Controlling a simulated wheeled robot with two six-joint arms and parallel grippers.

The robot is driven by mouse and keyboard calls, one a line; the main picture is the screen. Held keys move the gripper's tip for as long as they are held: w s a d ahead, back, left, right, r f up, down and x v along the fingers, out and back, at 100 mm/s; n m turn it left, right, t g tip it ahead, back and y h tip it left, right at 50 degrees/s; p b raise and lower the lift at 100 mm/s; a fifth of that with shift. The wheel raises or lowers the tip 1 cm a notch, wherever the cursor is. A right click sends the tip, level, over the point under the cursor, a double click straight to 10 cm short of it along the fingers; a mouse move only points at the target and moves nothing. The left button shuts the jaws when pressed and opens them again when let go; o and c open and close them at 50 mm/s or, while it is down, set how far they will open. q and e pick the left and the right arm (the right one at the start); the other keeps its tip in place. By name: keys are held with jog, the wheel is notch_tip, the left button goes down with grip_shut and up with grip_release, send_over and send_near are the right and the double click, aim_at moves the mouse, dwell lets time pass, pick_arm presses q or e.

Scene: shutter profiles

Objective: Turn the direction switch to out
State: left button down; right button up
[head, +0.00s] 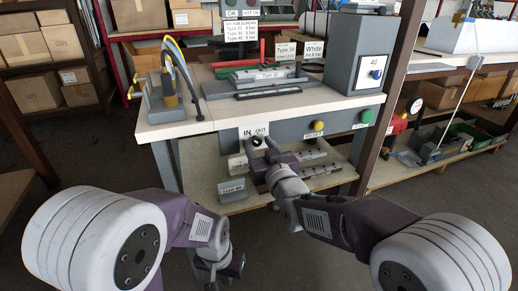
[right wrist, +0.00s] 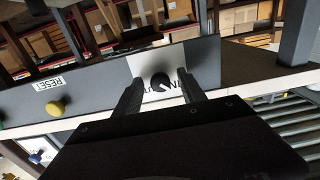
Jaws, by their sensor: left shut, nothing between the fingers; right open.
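The direction switch is a round black knob (right wrist: 160,82) on a white plate marked IN and OUT (head: 254,131), on the grey front panel of the workbench. My right gripper (head: 262,146) is at the plate, with its fingers pointing at the panel. In the right wrist view the open fingers (right wrist: 159,84) stand on either side of the knob. I cannot tell whether they touch it or which way it points. My left gripper (head: 234,265) is shut and empty, low in front of the bench and away from the switch.
A yellow button (head: 317,125) and a green button (head: 367,116) are on the panel right of the switch. A lower shelf (head: 235,202) holds metal profiles under the panel. A grey box (head: 358,55) stands on the bench top. The floor before the bench is clear.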

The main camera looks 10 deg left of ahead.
grip_shut()
jog(key=m+b, duration=0.1)
jog(key=m, duration=0.3)
jog(key=shift+m, duration=0.3)
jog(key=m+b, duration=0.1)
jog(key=m, duration=0.3)
jog(key=shift+m, duration=0.3)
jog(key=m+b, duration=0.1)
jog(key=m, duration=0.3)
jog(key=shift+m+b, duration=0.7)
jog(key=shift+m, duration=1.6)
